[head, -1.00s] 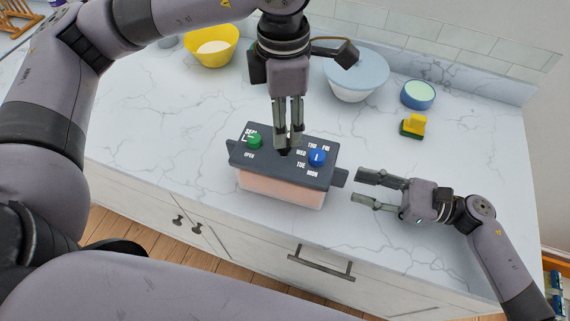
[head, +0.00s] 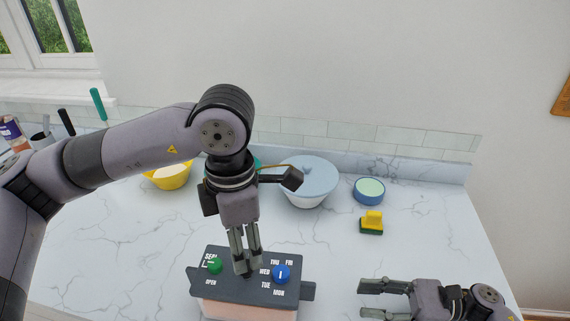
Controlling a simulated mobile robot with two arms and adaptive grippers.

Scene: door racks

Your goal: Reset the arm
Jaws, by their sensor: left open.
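My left gripper (head: 245,265) points down over the dark lid of a pink-bodied box (head: 228,292), its fingertips at or just above the lid's middle. It holds nothing that I can see. The lid carries a green knob (head: 214,265) at the left and a blue knob (head: 281,273) at the right, with day labels around the blue one. My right gripper (head: 366,300) is at the bottom right, fingers apart and empty, pointing left beside the box. The box's lower part is cut off by the picture edge.
Behind stand a yellow bowl (head: 172,177), a lidded bowl (head: 309,183), a blue round container (head: 369,190) and a yellow-green sponge (head: 371,223). A low tiled backsplash (head: 380,138) runs along the back.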

